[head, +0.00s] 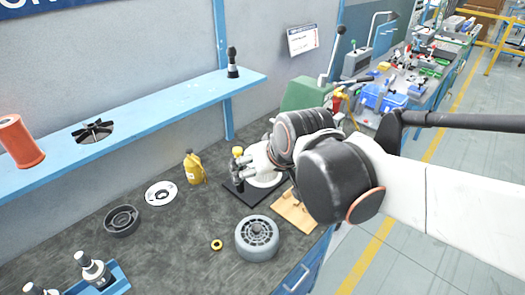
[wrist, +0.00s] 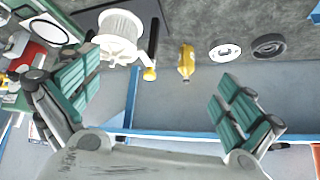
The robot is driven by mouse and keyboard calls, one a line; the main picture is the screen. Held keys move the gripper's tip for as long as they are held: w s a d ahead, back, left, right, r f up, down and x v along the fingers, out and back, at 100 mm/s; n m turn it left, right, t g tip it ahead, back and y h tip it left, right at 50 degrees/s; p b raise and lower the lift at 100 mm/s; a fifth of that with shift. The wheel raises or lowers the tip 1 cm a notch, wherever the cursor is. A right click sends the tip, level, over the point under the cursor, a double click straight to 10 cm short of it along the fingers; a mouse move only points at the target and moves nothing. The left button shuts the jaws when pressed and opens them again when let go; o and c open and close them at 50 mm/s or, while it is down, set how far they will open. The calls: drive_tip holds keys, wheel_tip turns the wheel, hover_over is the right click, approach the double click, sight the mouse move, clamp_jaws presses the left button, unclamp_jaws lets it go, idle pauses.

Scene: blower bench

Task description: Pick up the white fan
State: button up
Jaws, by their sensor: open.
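The white fan (wrist: 120,32) is a ribbed white drum near the top left of the wrist view, beside a black upright with a yellow knob (wrist: 150,74). In the head view the fan (head: 266,180) shows only in part, on a dark base plate (head: 240,193), with my arm and gripper hiding the rest. My gripper (head: 238,170) is over the bench by the fan. In the wrist view my gripper (wrist: 158,92) has its green-padded fingers wide apart with nothing between them. The fan lies beyond the left finger's tip, outside the gap.
A grey wheel (head: 258,238), a wooden board (head: 296,211) and a yellow bottle (head: 194,168) stand near the fan. A white disc (head: 161,194) and black ring (head: 122,221) lie left. A blue shelf (head: 160,120) runs along the wall. The bench's front middle is mostly clear.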

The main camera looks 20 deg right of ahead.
drive_tip(key=w+d+f, duration=0.4)
drive_tip(key=w, duration=0.3)
drive_tip(key=w+d+f+m+t+h, duration=0.1)
drive_tip(key=w+d+f, duration=0.3)
drive_tip(key=w, duration=0.4)
drive_tip(key=w+d+f+h+b, duration=0.1)
drive_tip(key=w+d+f, duration=0.3)
drive_tip(key=w, duration=0.3)
drive_tip(key=shift+w+f+t, duration=0.25)
drive_tip(key=shift+f+t, duration=0.05)
drive_tip(key=shift+f, duration=0.15)
drive_tip(key=b+x, duration=0.2)
drive_tip(key=x, duration=0.3)
drive_tip(key=shift+a+f, duration=0.1)
drive_tip(key=shift+f, duration=0.15)
drive_tip(key=shift+s+r, duration=0.1)
drive_tip(key=c, duration=0.6)
